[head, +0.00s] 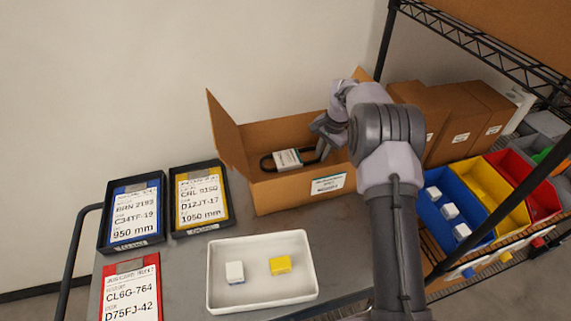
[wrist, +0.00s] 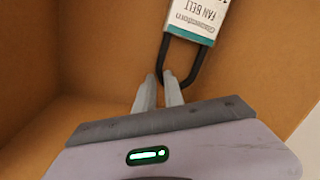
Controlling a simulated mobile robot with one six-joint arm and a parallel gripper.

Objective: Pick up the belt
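The belt is a black loop with a white and teal "FAN BELT" sleeve. It lies inside the open cardboard box (head: 255,195) on the table. The belt (head: 267,162) shows in the head view, and its near end (wrist: 201,58) shows in the wrist view below the sleeve (wrist: 193,20). My gripper (head: 322,150) reaches into the box at the belt's right end. In the wrist view my gripper's fingers (wrist: 160,78) are close together, with the belt's end strand between their tips. They look closed on it. The belt appears still low in the box.
The box walls and raised flaps surround my gripper. A white tray (head: 262,308) with a white and a yellow block stands in front. Labelled black trays (head: 133,243) lie at left. Closed boxes (head: 455,110) and coloured bins (head: 452,232) stand at right, beside a black rack post.

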